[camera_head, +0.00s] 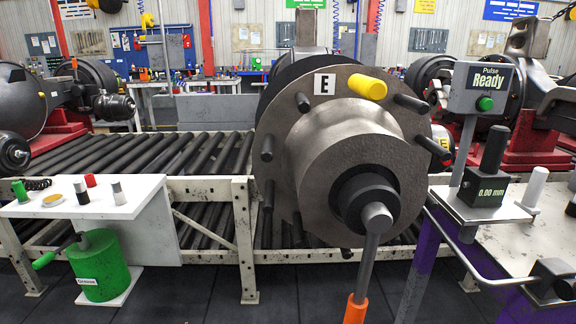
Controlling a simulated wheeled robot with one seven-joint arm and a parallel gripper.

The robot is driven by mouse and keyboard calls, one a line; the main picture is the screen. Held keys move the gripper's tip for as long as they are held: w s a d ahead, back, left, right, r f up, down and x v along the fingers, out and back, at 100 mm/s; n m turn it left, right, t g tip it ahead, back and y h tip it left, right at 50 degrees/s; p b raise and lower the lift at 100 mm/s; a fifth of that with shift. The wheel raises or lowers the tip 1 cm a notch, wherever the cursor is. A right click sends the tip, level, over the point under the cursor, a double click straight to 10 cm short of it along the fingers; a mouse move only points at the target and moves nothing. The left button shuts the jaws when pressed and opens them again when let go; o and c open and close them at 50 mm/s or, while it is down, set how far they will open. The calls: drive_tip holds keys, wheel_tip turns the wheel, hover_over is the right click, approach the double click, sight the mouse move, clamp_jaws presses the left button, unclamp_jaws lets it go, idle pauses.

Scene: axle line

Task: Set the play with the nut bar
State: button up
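The nut bar (368,262) has a round grey head, a grey shaft and an orange handle that runs off the bottom edge. Its head overlaps the dark centre nut (367,198) of a large hub (310,158); I cannot tell if it is seated on the nut. The bar points down, slightly tilted. The hub carries the label E, several dark studs, one yellow-capped stud (367,87) and one red-tipped stud (434,148). A gauge (490,192) reading 0.00 mm stands to the right. A Pulse box (481,89) reads Ready above a green button. My gripper is not visible.
A white shelf (140,195) at the left holds small coloured parts. Below it stands a green grease pot (100,265) with a crank. A roller conveyor (165,155) runs behind. A purple-legged bench (510,245) with a rail stands at the right. Dark floor is clear in front.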

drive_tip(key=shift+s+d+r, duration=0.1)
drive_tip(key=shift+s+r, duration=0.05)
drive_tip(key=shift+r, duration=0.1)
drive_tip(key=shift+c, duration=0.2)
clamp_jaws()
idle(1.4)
